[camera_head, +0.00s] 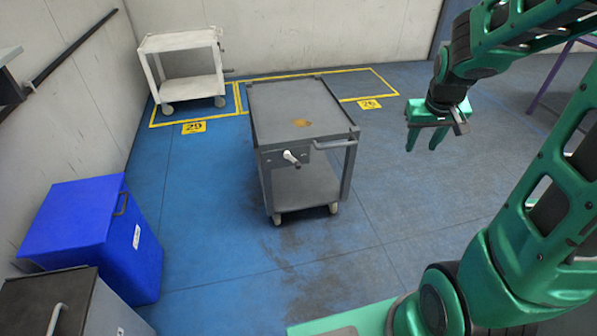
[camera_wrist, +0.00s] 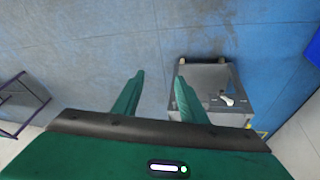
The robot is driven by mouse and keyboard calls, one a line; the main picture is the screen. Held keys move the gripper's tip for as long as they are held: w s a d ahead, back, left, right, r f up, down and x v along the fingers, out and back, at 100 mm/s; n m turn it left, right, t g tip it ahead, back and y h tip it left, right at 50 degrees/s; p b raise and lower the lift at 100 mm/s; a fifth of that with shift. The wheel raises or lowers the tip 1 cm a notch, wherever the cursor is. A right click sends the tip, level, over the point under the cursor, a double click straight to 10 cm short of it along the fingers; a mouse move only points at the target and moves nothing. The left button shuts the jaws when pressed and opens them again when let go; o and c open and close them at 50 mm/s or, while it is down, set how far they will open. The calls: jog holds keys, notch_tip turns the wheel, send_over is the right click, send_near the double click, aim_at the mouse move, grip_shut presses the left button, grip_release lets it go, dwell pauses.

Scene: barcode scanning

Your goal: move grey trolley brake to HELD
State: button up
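The grey trolley (camera_head: 290,110) stands in the middle of the floor in the head view, with a brown stain on its top. Its brake lever (camera_head: 291,158) is a light handle on a dark plate on the near end face, beside the push handle (camera_head: 336,144). In the wrist view the trolley (camera_wrist: 198,72) and the lever (camera_wrist: 229,100) show beyond my right finger, upside down. My gripper (camera_head: 426,139) hangs to the right of the trolley, apart from it. Its two green fingers are spread with nothing between them. The lever's marked setting is too small to read.
A white trolley (camera_head: 181,45) stands at the back left on the bay marked 29. A yellow-lined bay marked 26 (camera_head: 369,104) lies behind the grey trolley. A blue box (camera_head: 101,227) and a dark box (camera_head: 50,302) stand at left. The floor in front of the trolley is clear.

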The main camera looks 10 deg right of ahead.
jog(key=w+a+f+n+t, duration=0.2)
jog(key=w+f, duration=0.2)
jog(key=w, duration=0.5)
jog(key=w+a+f+n+t, duration=0.15)
jog(key=w+f, duration=0.25)
jog(key=w, duration=0.4)
jog(key=w+a+f+n+t, duration=0.1)
jog(key=w+f+t, duration=0.1)
jog(key=w+f, duration=0.5)
jog(key=w+a+f+n+t+y, duration=0.2)
jog(key=w+a+f+t, duration=0.2)
jog(key=w+a+f, duration=0.6)
jog(key=t, duration=0.5)
send_near(299, 168)
jog(key=shift+n, duration=0.45)
jog(key=w, duration=0.9)
jog(key=shift+w+f, duration=0.2)
jog(key=shift+w, duration=0.05)
